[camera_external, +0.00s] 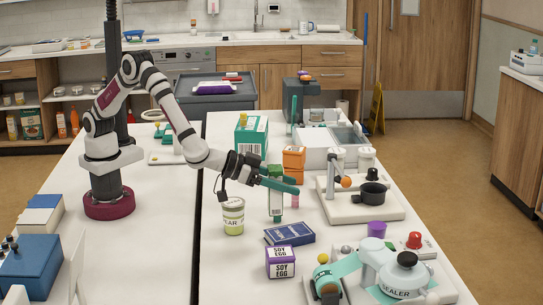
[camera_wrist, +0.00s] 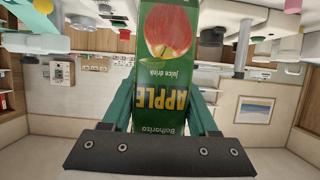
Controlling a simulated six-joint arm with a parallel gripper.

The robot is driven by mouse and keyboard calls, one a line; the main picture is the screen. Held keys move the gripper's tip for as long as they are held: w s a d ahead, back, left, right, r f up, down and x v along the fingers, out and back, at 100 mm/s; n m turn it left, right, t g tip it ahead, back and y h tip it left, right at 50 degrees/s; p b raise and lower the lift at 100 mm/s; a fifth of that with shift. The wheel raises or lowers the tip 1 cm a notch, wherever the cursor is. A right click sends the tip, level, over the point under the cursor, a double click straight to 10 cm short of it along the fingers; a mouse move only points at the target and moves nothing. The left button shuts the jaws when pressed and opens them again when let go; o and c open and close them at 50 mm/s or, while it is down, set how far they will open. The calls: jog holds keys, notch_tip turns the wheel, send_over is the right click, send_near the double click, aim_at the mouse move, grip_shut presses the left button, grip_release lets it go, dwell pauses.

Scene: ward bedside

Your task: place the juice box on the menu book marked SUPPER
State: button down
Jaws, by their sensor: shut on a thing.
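The juice box (camera_external: 276,207) is a tall green carton, held upright by my gripper (camera_external: 284,183). Its front shows in the wrist view (camera_wrist: 165,75), with a red apple and the word APPLE upside down. The teal fingers of my gripper (camera_wrist: 166,115) are shut on the carton from both sides. The dark blue menu book (camera_external: 290,233) lies flat on the table just in front of the carton's lower end. Its printing is too small to read. I cannot tell whether the carton is over the book or behind it, or whether its bottom touches anything.
A labelled jar (camera_external: 232,217) stands left of the book. A purple-and-white SOY EGG box (camera_external: 281,263) is in front of it. Orange boxes (camera_external: 294,163) stand behind the carton. A purple cup (camera_external: 377,229) and a sealer machine (camera_external: 398,280) are at right.

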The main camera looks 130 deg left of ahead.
jog(key=shift+w+a+f, duration=0.2)
jog(key=shift+a+f, duration=0.6)
jog(key=shift+f, duration=0.35)
jog(key=shift+w+a+f, duration=0.2)
jog(key=shift+a+f, duration=0.55)
jog(key=shift+f, duration=0.4)
jog(key=shift+w+a+f, duration=0.2)
jog(key=shift+a+f, duration=0.6)
jog(key=shift+f, duration=0.35)
jog(key=shift+f, duration=0.2)
jog(key=shift+c, duration=0.8)
grip_release()
